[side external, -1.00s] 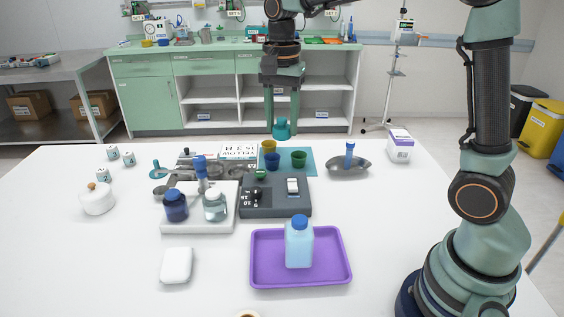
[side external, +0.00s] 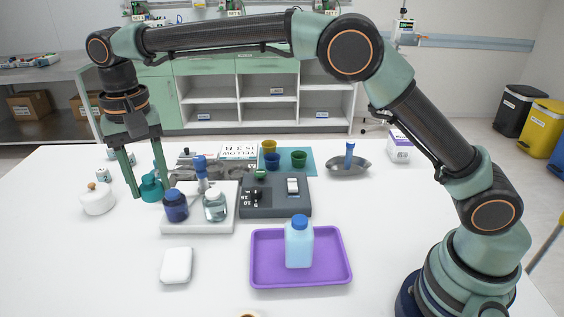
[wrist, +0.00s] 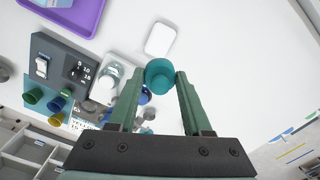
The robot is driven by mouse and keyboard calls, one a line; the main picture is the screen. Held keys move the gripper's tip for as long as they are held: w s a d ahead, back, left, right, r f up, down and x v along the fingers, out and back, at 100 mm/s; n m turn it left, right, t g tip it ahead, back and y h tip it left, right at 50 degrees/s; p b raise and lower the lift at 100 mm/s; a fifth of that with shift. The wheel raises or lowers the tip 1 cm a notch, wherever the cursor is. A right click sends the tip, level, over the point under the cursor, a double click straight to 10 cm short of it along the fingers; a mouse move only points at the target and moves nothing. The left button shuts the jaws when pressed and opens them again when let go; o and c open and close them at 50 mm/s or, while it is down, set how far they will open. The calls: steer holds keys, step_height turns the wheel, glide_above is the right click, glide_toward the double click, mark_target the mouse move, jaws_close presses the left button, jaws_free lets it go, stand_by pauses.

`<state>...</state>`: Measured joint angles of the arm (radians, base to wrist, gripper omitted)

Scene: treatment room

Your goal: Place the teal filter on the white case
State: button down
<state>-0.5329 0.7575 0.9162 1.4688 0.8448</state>
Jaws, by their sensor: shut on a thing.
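The teal filter (side external: 151,190) is held between the fingers of my gripper (side external: 150,193), left of the dark blue jar. In the wrist view the filter (wrist: 159,78) sits between the fingertips. Its exact height over the table is hard to tell. The white case (side external: 176,264) is a small rounded block lying on the table, nearer the camera than the filter and apart from it. It also shows in the wrist view (wrist: 160,39), beyond the fingertips, with nothing on it.
A white tray (side external: 190,226) with a dark blue jar (side external: 175,206) and a clear jar (side external: 215,207) stands right of my gripper. A white pot (side external: 98,201) is to its left. A purple tray (side external: 335,270) holds a blue bottle (side external: 299,245). Table left of the case is clear.

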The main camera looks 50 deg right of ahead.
mark_target(176, 260)
step_height(176, 260, down, 17)
steer(key=shift+f, duration=0.15)
stand_by(0.4)
steer(key=shift+f, duration=0.1)
steer(key=shift+c, duration=1.7)
jaws_free()
